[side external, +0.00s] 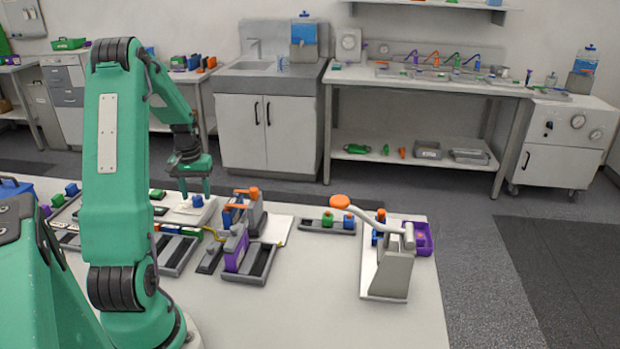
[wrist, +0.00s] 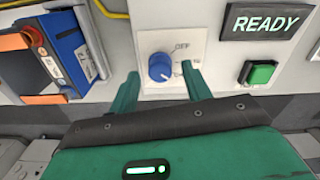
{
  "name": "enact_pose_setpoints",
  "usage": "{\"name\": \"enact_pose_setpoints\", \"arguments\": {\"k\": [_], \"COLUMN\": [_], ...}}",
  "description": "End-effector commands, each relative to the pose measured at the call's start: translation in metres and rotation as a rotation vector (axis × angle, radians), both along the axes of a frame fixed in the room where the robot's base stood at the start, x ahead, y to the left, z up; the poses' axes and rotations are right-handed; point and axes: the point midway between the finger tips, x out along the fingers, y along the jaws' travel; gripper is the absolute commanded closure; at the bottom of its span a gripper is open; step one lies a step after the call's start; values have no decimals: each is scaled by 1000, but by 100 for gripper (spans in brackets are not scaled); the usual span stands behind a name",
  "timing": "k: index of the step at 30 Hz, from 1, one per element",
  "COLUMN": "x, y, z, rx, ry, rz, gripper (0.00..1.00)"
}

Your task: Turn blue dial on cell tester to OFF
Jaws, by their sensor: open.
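The blue dial (wrist: 160,67) sits on a white panel (wrist: 150,40) of the cell tester in the wrist view. The word OFF is printed above and to the right of the dial. A second label to its right is partly covered by a finger. I cannot tell clearly where the dial points. My gripper (wrist: 160,73) is open, with one green finger on each side of the dial and gaps visible between. In the side view my gripper (side external: 195,188) points down just above the dial (side external: 197,201).
A READY display (wrist: 265,22) and a green button (wrist: 261,73) lie right of the dial. A blue and orange block (wrist: 62,52) in a holder is close on the left. Several holders crowd the bench; a white-based lever device (side external: 392,265) stands at the right. The front middle is clear.

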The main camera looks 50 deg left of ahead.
Motion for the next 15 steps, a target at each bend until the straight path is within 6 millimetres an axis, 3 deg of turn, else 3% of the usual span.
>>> {"name": "enact_pose_setpoints", "arguments": {"k": [13,15], "x": [0,0], "y": [0,0], "z": [-10,-10], "rx": [0,0], "ry": [0,0], "rz": [0,0], "gripper": [52,63]}}
